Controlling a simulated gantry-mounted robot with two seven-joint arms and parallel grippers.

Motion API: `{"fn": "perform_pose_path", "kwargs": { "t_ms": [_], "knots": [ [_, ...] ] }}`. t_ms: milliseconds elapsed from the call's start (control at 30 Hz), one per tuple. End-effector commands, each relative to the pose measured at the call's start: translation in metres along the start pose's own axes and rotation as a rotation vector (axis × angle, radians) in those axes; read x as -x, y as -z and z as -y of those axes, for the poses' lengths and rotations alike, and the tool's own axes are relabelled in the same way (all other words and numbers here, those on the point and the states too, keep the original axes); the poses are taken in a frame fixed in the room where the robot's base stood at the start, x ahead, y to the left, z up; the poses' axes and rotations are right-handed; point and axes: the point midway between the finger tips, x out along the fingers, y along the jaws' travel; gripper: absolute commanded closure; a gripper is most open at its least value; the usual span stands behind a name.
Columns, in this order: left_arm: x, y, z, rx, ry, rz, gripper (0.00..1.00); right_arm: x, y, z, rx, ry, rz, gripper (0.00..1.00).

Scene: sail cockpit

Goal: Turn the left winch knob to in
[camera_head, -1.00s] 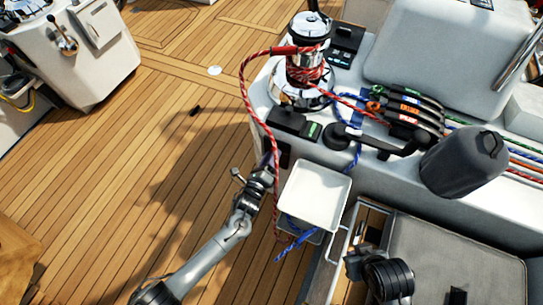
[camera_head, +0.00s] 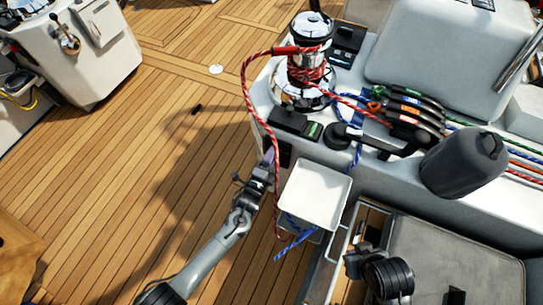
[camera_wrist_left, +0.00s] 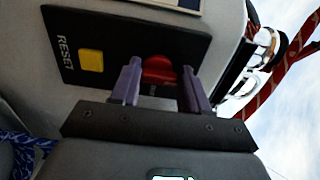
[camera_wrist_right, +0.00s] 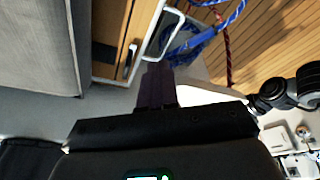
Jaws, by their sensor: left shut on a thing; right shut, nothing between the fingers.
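A red knob (camera_wrist_left: 160,72) sits on a black panel (camera_wrist_left: 110,36) in the left wrist view. My left gripper (camera_wrist_left: 160,86) has its two purple fingers on either side of the knob, shut on it. Any in/out marking by the knob is hidden or unreadable. In the head view my left gripper (camera_head: 268,161) is at the side of the white winch console (camera_head: 262,95), and the knob is hidden there. The chrome winch (camera_head: 306,55) stands above, wrapped in red rope. My right gripper (camera_wrist_right: 158,84) is shut and empty, away from the console.
A yellow button (camera_wrist_left: 90,60) marked RESET is beside the knob. A white tray (camera_head: 316,194) is just right of my left gripper. Red rope (camera_head: 254,103) hangs close by it. The wooden deck (camera_head: 130,180) at left is open.

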Motion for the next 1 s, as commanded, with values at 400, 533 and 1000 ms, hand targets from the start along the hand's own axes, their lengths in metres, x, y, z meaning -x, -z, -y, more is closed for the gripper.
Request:
{"fn": "perform_pose_path", "kwargs": {
  "t_ms": [400,533,1000],
  "knots": [
    [-0.0009,0.0006,0.0025,0.013,0.006,-0.001,0.85,0.0002,-0.0001,-0.0009,0.004,-0.003,0.000,1.00],
    [-0.0008,0.0005,0.0024,0.012,0.005,-0.001,0.41,0.0001,-0.0004,-0.0019,0.008,-0.006,0.001,1.00],
    [0.0051,0.0001,0.0011,0.010,0.000,0.000,0.30,0.0032,0.0006,-0.0021,0.008,-0.006,0.001,1.00]
  ]
}}
